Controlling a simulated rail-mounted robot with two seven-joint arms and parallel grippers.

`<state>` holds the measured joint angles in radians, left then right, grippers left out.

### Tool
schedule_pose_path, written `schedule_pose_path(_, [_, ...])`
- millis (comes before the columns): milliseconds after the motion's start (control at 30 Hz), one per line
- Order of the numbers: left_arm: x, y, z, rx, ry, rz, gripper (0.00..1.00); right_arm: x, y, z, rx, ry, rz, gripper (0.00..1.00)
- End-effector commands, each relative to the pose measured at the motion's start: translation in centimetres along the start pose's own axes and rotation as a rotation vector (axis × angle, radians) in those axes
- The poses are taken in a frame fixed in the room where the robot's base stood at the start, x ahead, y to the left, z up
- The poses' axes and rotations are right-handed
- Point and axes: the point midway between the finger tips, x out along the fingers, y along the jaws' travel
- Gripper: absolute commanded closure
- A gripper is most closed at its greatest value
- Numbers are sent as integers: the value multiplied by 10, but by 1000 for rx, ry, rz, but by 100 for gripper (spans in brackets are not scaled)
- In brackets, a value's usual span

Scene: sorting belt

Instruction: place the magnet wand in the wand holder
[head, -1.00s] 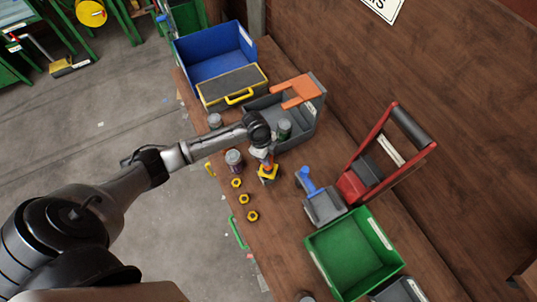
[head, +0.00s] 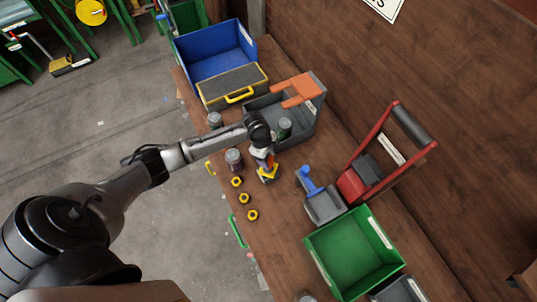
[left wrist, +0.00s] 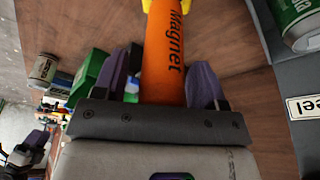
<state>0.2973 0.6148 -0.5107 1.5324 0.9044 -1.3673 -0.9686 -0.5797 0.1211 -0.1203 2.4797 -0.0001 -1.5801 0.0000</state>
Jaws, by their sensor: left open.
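The magnet wand shows in the left wrist view as an orange handle (left wrist: 165,55) marked "Magnet", with a yellow part at its far end. My left gripper (left wrist: 160,82) is open, with one dark-and-purple finger on each side of the handle. In the head view, the left gripper (head: 263,153) is over the bench beside the grey bin. The yellow part (head: 267,172) shows just below it. A grey block with an upright blue part (head: 308,181) stands to the right; I cannot tell whether it is the wand holder.
A grey bin (head: 312,118) with a green can (head: 284,127) is close behind the left gripper. Several yellow nuts (head: 244,198) and a jar (head: 234,160) lie along the front edge. A green bin (head: 319,257) and red-framed carrier (head: 352,187) stand to the right.

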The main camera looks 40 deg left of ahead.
Motion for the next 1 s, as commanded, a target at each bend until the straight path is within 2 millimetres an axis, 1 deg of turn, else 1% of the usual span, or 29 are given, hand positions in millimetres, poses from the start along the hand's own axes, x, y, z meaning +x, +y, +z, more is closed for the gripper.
schedule_pose_path(33, [-9, -1, -2, 0, 1, -3, 35, -4, 0, -1, 2, 0, -1, 57])
schedule_pose_path(167, [-30, -2, -1, 2, -1, -5, 35, -2, -1, -1, 4, 1, -3, 57])
schedule_pose_path(400, [-77, -2, -1, 2, 0, -5, 35, -1, -1, -1, 5, 1, -4, 57])
schedule_pose_path(600, [-107, -2, -2, 2, 0, -5, 35, 0, -1, 0, 5, 1, -4, 57])
schedule_pose_path(800, [-124, -2, -2, 0, 1, -4, 35, 0, -1, 0, 3, 0, -2, 57])
schedule_pose_path(933, [-127, -1, -2, 0, 2, -3, 35, 0, 0, 0, -1, 0, 1, 57])
schedule_pose_path(1000, [-126, 1, -3, -1, 2, -2, 35, 0, 1, 0, -3, -1, 2, 57])
